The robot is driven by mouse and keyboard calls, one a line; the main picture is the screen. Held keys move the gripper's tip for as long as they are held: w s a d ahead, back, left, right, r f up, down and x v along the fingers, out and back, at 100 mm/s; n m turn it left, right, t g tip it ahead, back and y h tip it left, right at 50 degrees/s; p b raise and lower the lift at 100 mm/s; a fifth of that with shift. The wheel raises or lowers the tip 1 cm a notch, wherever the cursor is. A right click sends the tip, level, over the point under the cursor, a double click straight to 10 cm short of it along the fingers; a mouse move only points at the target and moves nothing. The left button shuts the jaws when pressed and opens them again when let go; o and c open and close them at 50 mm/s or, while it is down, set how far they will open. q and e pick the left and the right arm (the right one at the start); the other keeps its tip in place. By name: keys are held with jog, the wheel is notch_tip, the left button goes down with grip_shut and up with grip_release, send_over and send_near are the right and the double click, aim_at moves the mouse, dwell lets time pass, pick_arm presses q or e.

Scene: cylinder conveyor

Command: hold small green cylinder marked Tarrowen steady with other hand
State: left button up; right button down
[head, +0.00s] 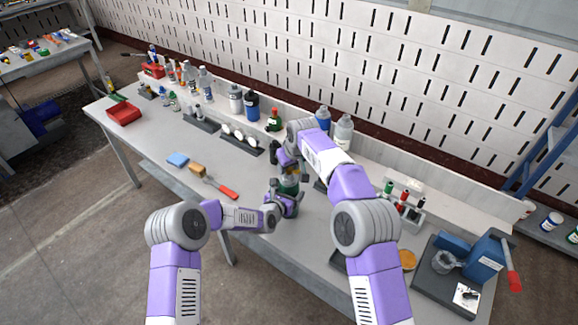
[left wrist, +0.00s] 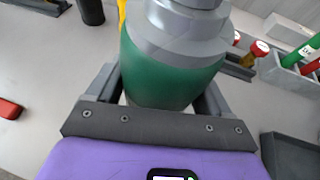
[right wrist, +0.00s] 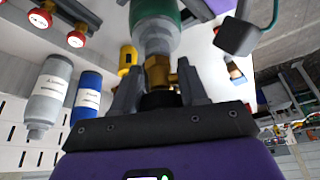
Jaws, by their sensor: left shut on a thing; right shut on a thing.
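A small green cylinder (head: 289,187) with a grey shoulder stands at the middle of the bench; no name is readable on it. My left gripper (head: 286,206) is shut around its green body, which shows between the fingers in the left wrist view (left wrist: 165,75). My right gripper (head: 288,161) is above, shut on the brass valve (right wrist: 158,72) at the cylinder's neck. In the right wrist view the green body (right wrist: 155,10) lies beyond the valve. My arms hide part of the cylinder in the head view.
A red-handled brush (head: 225,191) and a blue sponge (head: 178,159) lie left of the cylinder. Bottles (head: 251,105) line the back of the bench. A rack of small cylinders (head: 404,208) and a blue device (head: 480,262) stand to the right. The left front bench is mostly clear.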

jog(key=n+y, duration=0.1)
jog(key=n, duration=0.1)
jog(key=n+g, duration=0.1)
jog(key=n, duration=0.2)
jog(key=shift+y, duration=0.4)
jog(key=c, duration=0.7)
grip_release()
jog(key=shift+r, duration=0.1)
jog(key=shift+r, duration=1.2)
jog(key=m+h, duration=0.1)
jog(key=m, duration=0.2)
jog(key=m+t+h, duration=0.1)
jog(key=m, duration=0.1)
jog(key=shift+m, duration=0.4)
